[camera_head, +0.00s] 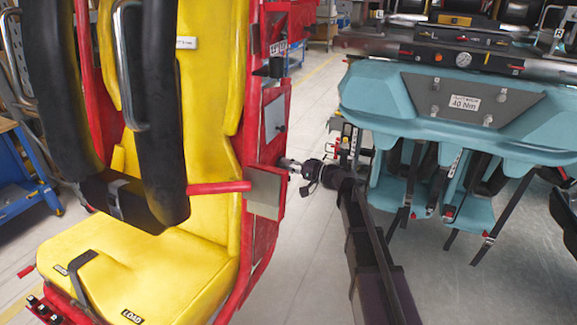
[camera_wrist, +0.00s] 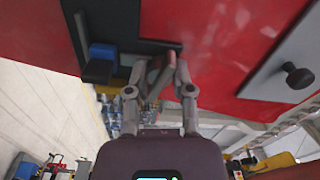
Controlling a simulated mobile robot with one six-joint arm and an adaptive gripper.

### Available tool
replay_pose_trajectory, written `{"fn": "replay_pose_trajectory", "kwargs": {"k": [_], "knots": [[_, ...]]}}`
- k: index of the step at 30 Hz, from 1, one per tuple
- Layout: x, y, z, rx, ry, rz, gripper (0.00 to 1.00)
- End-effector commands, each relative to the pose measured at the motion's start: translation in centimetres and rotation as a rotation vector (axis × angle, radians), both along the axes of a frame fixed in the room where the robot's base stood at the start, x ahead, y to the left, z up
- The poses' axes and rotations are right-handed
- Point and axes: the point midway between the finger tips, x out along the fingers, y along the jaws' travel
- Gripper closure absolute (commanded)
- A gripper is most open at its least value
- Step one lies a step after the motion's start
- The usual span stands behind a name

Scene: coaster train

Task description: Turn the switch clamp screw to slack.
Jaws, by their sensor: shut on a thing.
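My gripper (camera_wrist: 157,66) is at the red side panel of the yellow seat. In the wrist view its fingers close in on a small part at the lower edge of a black bracket (camera_wrist: 150,22). That part, seemingly the switch clamp screw, is mostly hidden between the fingertips; its turn angle cannot be told. A blue block with a black end (camera_wrist: 101,58), perhaps the switch, sits on the bracket left of the fingers. In the head view my gripper (camera_head: 292,165) reaches the red panel (camera_head: 250,120) from the right, and the screw cannot be made out.
A grey plate with a black knob (camera_wrist: 298,76) is right of the fingers in the wrist view. A red bar (camera_head: 218,187) sticks out across the yellow seat (camera_head: 165,262). A teal car (camera_head: 430,100) stands at the right. Bare floor (camera_head: 318,115) lies between.

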Motion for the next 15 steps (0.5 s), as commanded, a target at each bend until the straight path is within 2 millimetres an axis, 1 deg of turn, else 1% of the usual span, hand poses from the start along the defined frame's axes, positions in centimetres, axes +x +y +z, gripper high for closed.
{"fn": "replay_pose_trajectory", "kwargs": {"k": [6, 15], "knots": [[-0.10, 0.07, -0.06, -0.038, -0.099, 0.003, 1.00], [-0.11, 0.05, -0.07, -0.053, -0.141, 0.003, 1.00]]}}
